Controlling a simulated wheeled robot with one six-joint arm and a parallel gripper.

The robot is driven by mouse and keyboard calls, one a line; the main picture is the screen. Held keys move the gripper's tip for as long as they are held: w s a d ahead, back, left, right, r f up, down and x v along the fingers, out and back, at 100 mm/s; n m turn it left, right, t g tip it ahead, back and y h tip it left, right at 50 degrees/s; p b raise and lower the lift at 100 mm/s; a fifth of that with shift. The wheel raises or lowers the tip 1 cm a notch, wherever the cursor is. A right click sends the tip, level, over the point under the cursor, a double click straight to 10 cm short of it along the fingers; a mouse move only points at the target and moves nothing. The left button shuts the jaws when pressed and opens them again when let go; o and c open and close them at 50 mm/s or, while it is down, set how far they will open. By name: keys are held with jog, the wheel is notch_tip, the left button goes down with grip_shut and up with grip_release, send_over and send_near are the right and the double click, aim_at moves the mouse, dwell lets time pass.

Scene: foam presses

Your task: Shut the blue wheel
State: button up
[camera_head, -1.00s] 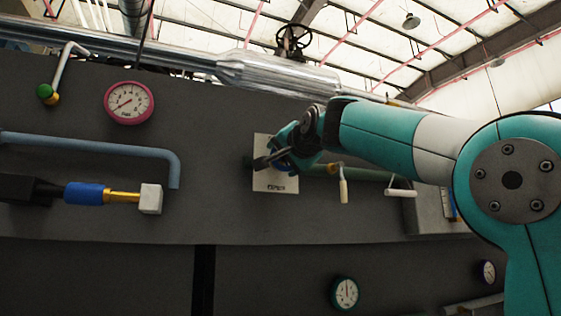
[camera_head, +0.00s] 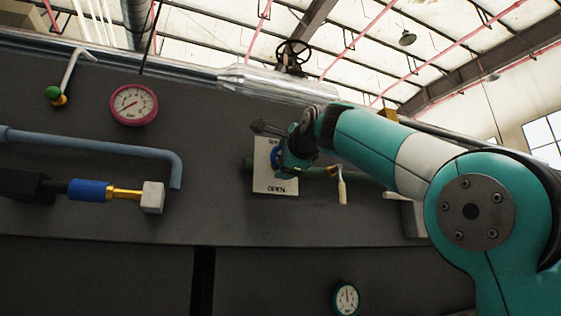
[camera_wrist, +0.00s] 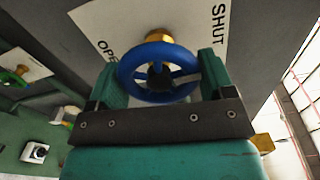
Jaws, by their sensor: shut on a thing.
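The blue wheel (camera_wrist: 158,97) sits on a brass stem in front of a white plate (camera_wrist: 105,16) marked OPEN and SHUT in the wrist view. My gripper (camera_wrist: 160,76) has one finger on each side of the wheel's rim and is shut on it. In the head view my gripper (camera_head: 286,158) is at the plate (camera_head: 262,182), and only a bit of the blue wheel (camera_head: 275,159) shows at its left. OPEN reads at the plate's bottom edge; the word at its top is mostly covered.
A hanging white-handled lever (camera_head: 342,189) is just right of my gripper. A red gauge (camera_head: 134,103), a green-knobbed lever (camera_head: 53,93) and a blue-grey pipe (camera_head: 100,145) are to the left. A green wheel (camera_wrist: 13,77) on another plate shows in the wrist view.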

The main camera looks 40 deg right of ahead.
jog(key=shift+r+m, duration=0.1)
jog(key=shift+m, duration=0.5)
jog(key=o, duration=0.9)
jog(key=shift+d, duration=0.1)
jog(key=b+v, duration=0.3)
jog(key=v, duration=1.4)
jog(key=shift+s, duration=0.2)
